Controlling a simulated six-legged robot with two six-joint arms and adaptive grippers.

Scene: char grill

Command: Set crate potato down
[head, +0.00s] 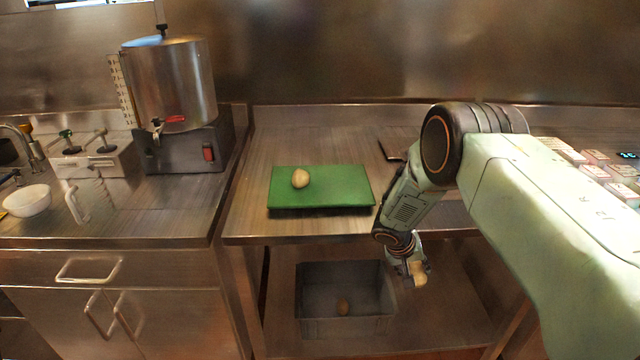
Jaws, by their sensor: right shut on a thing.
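My right gripper (414,272) is shut on a potato (419,273). It holds the potato in front of the table edge, to the right of and above the grey crate (318,327). Another potato (300,178) lies on the green cutting board (322,198) on the table top. My left gripper is not in view.
The table's front edge (290,240) overhangs the lower shelf. A steel boiler (175,85) and a white bowl (27,201) stand on the left counter. The shelf right of the crate (450,315) is bare.

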